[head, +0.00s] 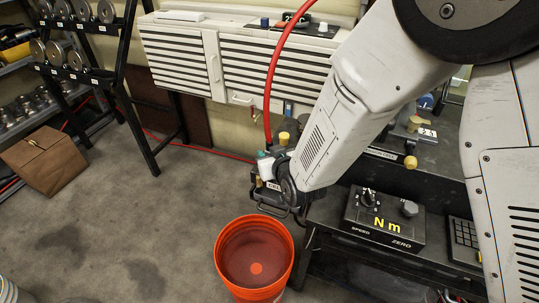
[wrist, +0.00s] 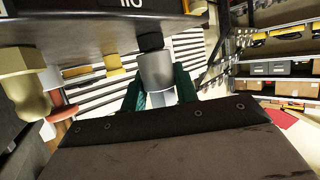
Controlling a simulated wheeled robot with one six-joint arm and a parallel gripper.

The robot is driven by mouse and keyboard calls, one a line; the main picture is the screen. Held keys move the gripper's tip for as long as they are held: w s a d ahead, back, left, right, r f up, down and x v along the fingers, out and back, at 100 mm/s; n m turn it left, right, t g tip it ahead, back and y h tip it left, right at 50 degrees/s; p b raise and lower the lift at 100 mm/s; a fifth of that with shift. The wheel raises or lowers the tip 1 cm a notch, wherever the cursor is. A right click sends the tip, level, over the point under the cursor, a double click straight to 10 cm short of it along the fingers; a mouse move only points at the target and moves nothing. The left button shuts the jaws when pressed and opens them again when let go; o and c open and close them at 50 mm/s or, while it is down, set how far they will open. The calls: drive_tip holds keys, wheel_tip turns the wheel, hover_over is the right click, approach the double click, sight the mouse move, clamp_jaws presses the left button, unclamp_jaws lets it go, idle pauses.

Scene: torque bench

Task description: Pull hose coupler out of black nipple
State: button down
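The hose coupler (wrist: 156,70) is a silver-grey cylinder in the middle of the wrist view. Its end meets the black nipple (wrist: 150,42), which sticks out of a dark block. My gripper (wrist: 160,88) has one teal finger on each side of the coupler's paler lower part, with no clear gap, and looks shut on it. In the head view my gripper (head: 265,158) is at the lower end of the red hose (head: 275,70), beside the dark block (head: 262,194). The nipple cannot be made out in the head view.
Brass-coloured fittings (wrist: 20,75) and a yellow one (wrist: 113,65) stand close to the coupler. An orange bucket (head: 254,258) is on the floor below. A control box (head: 383,220) sits on the bench to the right. The floor at left is mostly clear.

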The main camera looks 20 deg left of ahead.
sight(268, 141)
drive_tip(key=shift+r, duration=0.1)
idle(0.4)
drive_tip(key=shift+r, duration=2.85)
drive_tip(key=shift+s, duration=0.1)
